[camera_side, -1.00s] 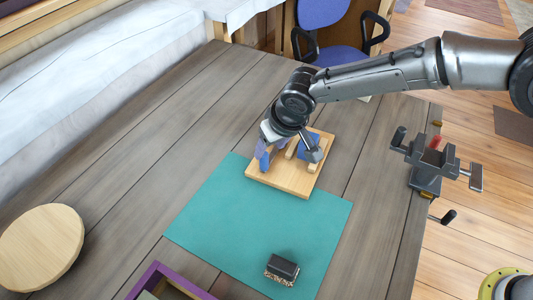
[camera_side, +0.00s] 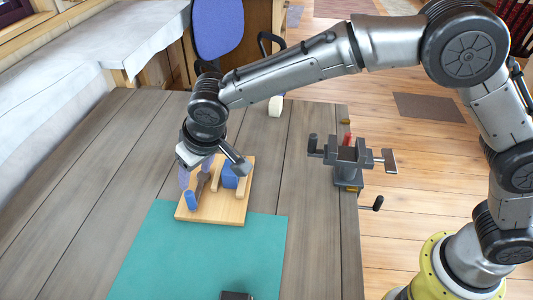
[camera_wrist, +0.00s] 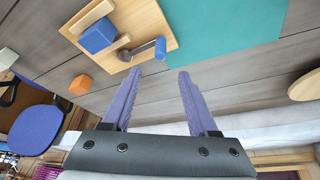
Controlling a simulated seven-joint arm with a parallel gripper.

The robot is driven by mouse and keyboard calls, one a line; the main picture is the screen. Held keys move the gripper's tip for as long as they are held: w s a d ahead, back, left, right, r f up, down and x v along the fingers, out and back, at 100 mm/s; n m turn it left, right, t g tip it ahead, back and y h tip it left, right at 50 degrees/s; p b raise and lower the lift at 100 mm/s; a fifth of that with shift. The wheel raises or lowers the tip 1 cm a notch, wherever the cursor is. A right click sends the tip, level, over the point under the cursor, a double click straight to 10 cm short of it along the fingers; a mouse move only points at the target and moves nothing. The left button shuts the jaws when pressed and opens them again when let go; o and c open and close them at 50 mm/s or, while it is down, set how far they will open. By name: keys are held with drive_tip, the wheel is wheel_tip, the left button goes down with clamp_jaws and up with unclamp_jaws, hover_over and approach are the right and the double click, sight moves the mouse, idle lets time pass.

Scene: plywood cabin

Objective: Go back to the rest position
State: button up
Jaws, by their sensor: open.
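My gripper (camera_side: 196,174) is open and empty. In the side view it hangs over the far left part of a wooden board (camera_side: 232,210). In the wrist view its two purple fingers (camera_wrist: 160,72) point toward the board (camera_wrist: 160,15), with a clear gap between them.
A teal mat (camera_side: 200,260) lies in front of the board. A vise (camera_side: 348,158) stands at the table's right edge. A blue chair (camera_side: 218,28) is behind the table. An orange block (camera_wrist: 82,85) is on the table.

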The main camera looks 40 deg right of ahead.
drive_tip(key=w+d+r+m+t, duration=0.1)
drive_tip(key=w+d+r, duration=0.2)
drive_tip(key=d+r, duration=0.35)
drive_tip(key=s+d+r+m+t, duration=0.1)
drive_tip(key=s+d+r, duration=0.25)
drive_tip(key=d, duration=0.25)
drive_tip(key=s+d+r+m, duration=0.1)
drive_tip(key=s+d+r, duration=0.1)
drive_tip(key=d+r, duration=0.4)
drive_tip(key=s+d+r+m+t, duration=0.1)
drive_tip(key=s+d+r+m, duration=0.15)
drive_tip(key=d, duration=0.45)
drive_tip(key=s+d+h, duration=0.1)
drive_tip(key=s+d, duration=0.6)
drive_tip(key=s, duration=0.5)
drive_tip(key=s+d+f+n+g, duration=0.1)
drive_tip(key=s+f+n, duration=0.1)
drive_tip(key=s+f, duration=0.7)
drive_tip(key=s, duration=0.2)
drive_tip(key=shift+s+d+g, duration=0.3)
drive_tip(key=shift+r+n, duration=0.1)
drive_tip(key=shift+n, duration=0.15)
